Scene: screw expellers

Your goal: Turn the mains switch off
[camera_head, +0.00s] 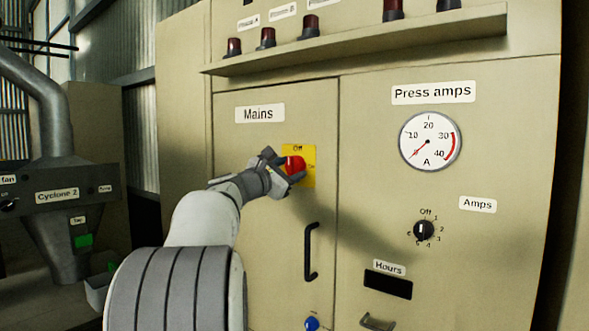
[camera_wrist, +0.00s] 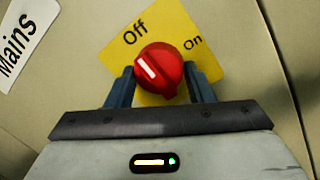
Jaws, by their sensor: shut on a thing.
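The mains switch is a red round knob (camera_head: 295,164) on a yellow plate (camera_head: 309,172) marked "Off" at the top, beneath the "Mains" label (camera_head: 260,113) on the beige cabinet door. My gripper (camera_head: 286,168) is at the knob. In the wrist view its two fingers (camera_wrist: 162,86) stand on either side of the red knob (camera_wrist: 168,66) and are shut on it. The knob's white mark points to the upper left of that view, nearer to "Off" than to "On" on the yellow plate (camera_wrist: 175,22). The knob's lower part is hidden by my gripper.
A black door handle (camera_head: 311,252) lies below the switch. A ledge (camera_head: 370,48) with red lamps sticks out above. To the right are the press amps gauge (camera_head: 430,141) and an amps selector (camera_head: 424,230). Cyclone 2 (camera_head: 60,195) stands at the left.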

